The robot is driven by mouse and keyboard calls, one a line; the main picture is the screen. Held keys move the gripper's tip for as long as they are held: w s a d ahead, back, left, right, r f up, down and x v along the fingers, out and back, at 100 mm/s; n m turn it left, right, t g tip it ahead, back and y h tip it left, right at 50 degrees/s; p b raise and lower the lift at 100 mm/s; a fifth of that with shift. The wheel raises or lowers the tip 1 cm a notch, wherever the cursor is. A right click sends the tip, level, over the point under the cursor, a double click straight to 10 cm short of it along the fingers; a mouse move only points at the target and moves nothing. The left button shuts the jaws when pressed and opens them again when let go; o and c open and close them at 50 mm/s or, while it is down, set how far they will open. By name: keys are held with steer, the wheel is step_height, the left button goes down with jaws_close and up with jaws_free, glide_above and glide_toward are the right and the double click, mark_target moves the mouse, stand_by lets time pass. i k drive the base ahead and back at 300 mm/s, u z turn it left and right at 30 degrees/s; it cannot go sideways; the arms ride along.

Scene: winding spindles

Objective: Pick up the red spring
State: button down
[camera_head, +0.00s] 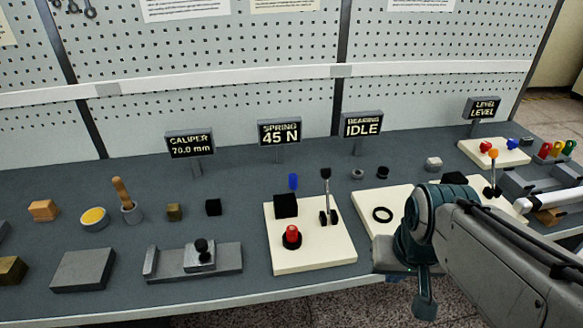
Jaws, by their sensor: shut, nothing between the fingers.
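A short red piece (291,234), which looks like the red spring, stands upright in a black round seat on the cream board (314,256) below the "SPRING 45 N" sign. My gripper (425,306) hangs at the lower right, in front of the table's front edge. It is shut and empty, apart from the red piece and to its right. My arm hides part of the bearing board.
The bearing board (369,219) with a black ring lies right of the spring board. A grey caliper fixture (200,259) sits to its left. Signs (279,132) stand behind, before a pegboard wall. Other red pieces (486,147) are at the far right.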

mark_target(290, 234)
steer(key=u, duration=3.6)
steer(key=k, duration=0.9)
steer(key=z, duration=1.95)
steer(key=i, duration=0.5)
steer(key=u, duration=0.05)
